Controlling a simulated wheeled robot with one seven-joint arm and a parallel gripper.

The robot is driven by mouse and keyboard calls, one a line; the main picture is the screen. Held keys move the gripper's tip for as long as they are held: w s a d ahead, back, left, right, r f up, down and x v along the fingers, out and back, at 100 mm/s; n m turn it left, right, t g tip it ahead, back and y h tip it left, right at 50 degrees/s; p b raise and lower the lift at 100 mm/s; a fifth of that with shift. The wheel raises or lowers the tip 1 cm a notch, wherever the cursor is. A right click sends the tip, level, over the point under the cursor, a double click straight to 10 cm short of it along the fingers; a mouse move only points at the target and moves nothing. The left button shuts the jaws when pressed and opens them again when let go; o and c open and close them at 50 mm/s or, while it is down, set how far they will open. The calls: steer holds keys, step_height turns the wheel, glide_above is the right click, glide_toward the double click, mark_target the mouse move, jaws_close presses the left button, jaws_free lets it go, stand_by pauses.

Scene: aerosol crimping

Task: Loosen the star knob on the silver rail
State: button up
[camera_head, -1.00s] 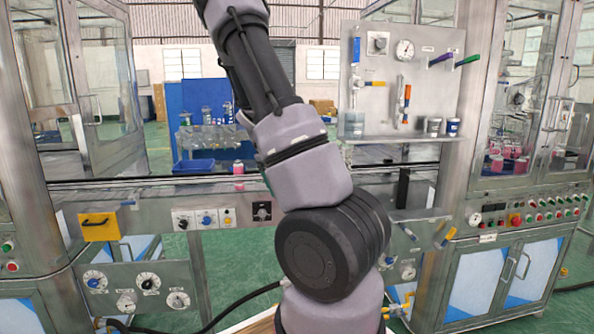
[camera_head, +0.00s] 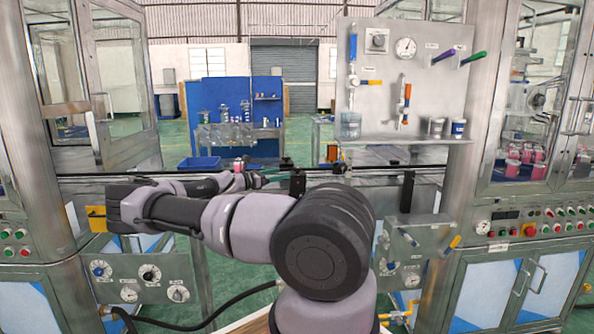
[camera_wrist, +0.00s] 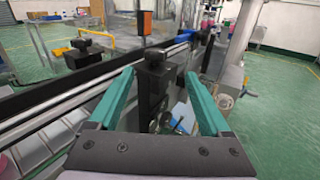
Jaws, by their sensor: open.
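My gripper (camera_head: 262,177) has teal fingers and reaches along the silver rail (camera_head: 230,178) from the left. In the wrist view my gripper (camera_wrist: 159,77) is open, with its fingertips apart and nothing held. A black bracket (camera_wrist: 151,92) with a dark knob-like top (camera_wrist: 153,58) stands between and just beyond the fingertips, beside the silver rail (camera_wrist: 75,97). The bracket (camera_head: 297,183) also shows in the head view. Another dark knob (camera_wrist: 82,46) sits farther off to the left, across the rail. The lobes of either knob are too small to tell clearly.
An orange-faced black part (camera_wrist: 144,22) stands farther along the rail. A panel (camera_head: 425,80) with a gauge and valves rises at the right. A blue bin (camera_head: 197,164) stands behind the rail. A yellow-handled part (camera_wrist: 98,34) is at the upper left of the wrist view.

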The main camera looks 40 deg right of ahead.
mark_target(294, 170)
steer(key=shift+n+t, duration=0.3)
steer(key=shift+n, duration=0.1)
steer(key=d, duration=0.7)
steer(key=w+d, duration=0.1)
steer(key=d, duration=0.2)
steer(key=shift+w+d, duration=0.1)
steer(key=shift+d, duration=0.1)
jaws_close()
